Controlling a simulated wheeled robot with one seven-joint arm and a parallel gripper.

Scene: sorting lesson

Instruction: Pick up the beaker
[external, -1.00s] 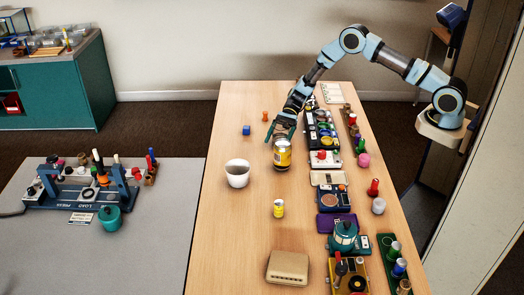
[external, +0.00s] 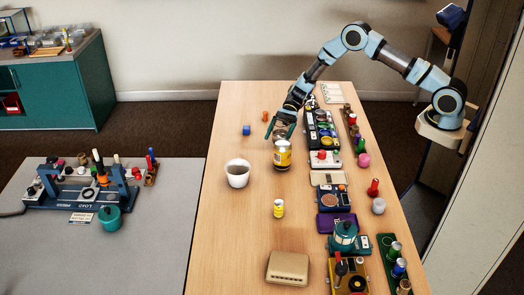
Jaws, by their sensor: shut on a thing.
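My gripper (external: 281,127) is over the far half of the wooden table, with its fingers at the sides of a greyish, glassy thing that looks like the beaker (external: 281,131). It is shut on this thing. The beaker is small in the picture and partly hidden by the fingers and by a yellow can (external: 282,156) standing in front of it. I cannot tell whether its base touches the table.
A white cup (external: 238,174) stands left of the yellow can. A small yellow bottle (external: 278,208) and a beige box (external: 288,268) are nearer. Trays crowd the right side; the left is mostly clear.

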